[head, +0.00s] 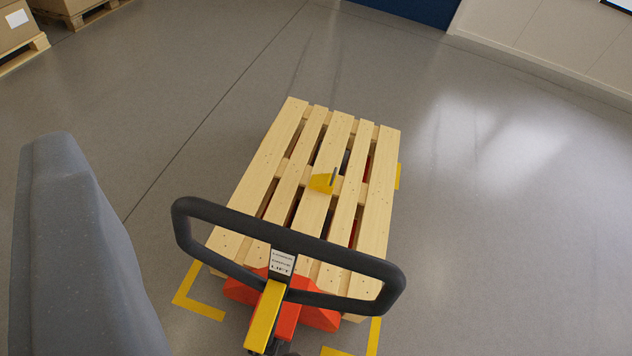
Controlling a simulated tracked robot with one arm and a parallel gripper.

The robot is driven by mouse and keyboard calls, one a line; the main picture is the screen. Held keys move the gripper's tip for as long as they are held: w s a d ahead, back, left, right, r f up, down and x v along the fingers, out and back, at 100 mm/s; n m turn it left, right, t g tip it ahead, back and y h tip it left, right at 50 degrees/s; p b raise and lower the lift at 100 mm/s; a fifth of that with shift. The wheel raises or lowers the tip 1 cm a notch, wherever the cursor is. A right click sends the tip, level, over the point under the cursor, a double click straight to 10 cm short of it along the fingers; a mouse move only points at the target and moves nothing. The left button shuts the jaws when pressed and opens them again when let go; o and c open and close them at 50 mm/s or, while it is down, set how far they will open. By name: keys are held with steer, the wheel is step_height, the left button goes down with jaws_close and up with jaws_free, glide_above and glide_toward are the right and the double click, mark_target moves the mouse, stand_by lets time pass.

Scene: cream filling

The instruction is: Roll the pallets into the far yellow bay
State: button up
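A pale wooden pallet (311,215) lies in the middle of the head view. A red-orange pallet jack (318,317) stands at its near end, and red parts show between the slats, under the deck. The jack's black loop handle (395,285) rises toward me, with a yellow bar (264,315) below its label. Yellow floor corners (186,300) surround the pallet on several sides. A small yellow piece with a dark edge (321,183) appears over the deck; I cannot tell what it is. My gripper's fingertips are not visible; a grey part of mine fills the lower left.
Cardboard boxes (14,27) on wooden pallets stand at the top left. A dark blue panel (410,9) and a pale wall (540,35) bound the far side. The grey floor (480,220) is clear to the right and beyond the pallet. A dark seam crosses the floor.

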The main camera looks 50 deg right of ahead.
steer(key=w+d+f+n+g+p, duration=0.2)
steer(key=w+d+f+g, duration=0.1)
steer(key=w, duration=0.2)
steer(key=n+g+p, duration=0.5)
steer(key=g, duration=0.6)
glide_toward(286, 246)
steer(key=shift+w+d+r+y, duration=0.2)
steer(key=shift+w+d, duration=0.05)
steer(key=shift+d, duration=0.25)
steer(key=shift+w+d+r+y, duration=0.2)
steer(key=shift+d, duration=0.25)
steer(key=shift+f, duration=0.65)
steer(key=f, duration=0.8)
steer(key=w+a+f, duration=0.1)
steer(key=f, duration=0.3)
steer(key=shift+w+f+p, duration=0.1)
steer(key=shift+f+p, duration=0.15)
steer(key=shift+p, duration=0.15)
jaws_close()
